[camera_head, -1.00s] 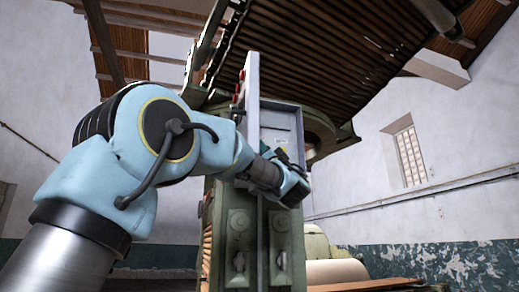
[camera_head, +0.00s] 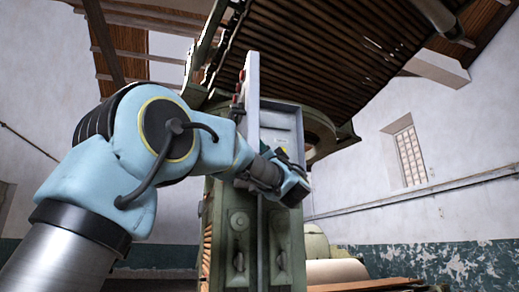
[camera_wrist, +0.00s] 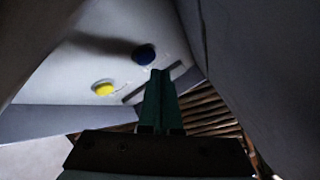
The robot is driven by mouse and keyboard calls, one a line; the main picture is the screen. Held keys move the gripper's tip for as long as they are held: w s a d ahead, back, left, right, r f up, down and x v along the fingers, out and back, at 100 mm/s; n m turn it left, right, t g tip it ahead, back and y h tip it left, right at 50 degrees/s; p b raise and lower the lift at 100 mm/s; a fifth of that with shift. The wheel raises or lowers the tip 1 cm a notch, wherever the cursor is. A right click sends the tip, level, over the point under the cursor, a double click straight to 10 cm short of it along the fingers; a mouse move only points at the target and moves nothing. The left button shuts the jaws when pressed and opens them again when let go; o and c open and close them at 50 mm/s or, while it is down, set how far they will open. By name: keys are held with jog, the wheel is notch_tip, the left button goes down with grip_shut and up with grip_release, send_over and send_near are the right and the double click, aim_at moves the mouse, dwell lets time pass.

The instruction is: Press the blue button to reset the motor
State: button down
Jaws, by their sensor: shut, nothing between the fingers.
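The blue button (camera_wrist: 144,54) shows in the wrist view as a dark blue dome on a pale panel (camera_wrist: 85,45). My gripper (camera_wrist: 158,72) is shut and empty. Its green fingertips lie just below the blue button in the picture; I cannot tell whether they touch it. A yellow button (camera_wrist: 104,88) is to the left of the fingertips on the same panel. In the head view my gripper (camera_head: 296,188) is at the grey control box (camera_head: 281,122), and the blue button cannot be made out there.
The box's open door (camera_head: 252,95) stands upright to the left of my gripper, with red parts on its outer side. A green machine column (camera_head: 240,240) is below. Slatted machinery (camera_head: 310,60) hangs overhead. A pale roll (camera_head: 336,271) lies at the lower right.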

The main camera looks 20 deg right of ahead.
dwell(0.6)
jog(key=shift+w, duration=0.4)
jog(key=shift+w+d+p, duration=0.1)
jog(key=shift+w+p, duration=0.25)
jog(key=shift+w, duration=0.15)
dwell(0.7)
jog(key=shift+s, duration=0.15)
jog(key=shift+s+b, duration=0.5)
jog(key=shift+s, duration=0.25)
jog(key=s, duration=0.1)
jog(key=s+b, duration=0.1)
jog(key=s, duration=0.1)
jog(key=s+b, duration=0.1)
jog(key=s, duration=0.1)
jog(key=shift+a, duration=0.4)
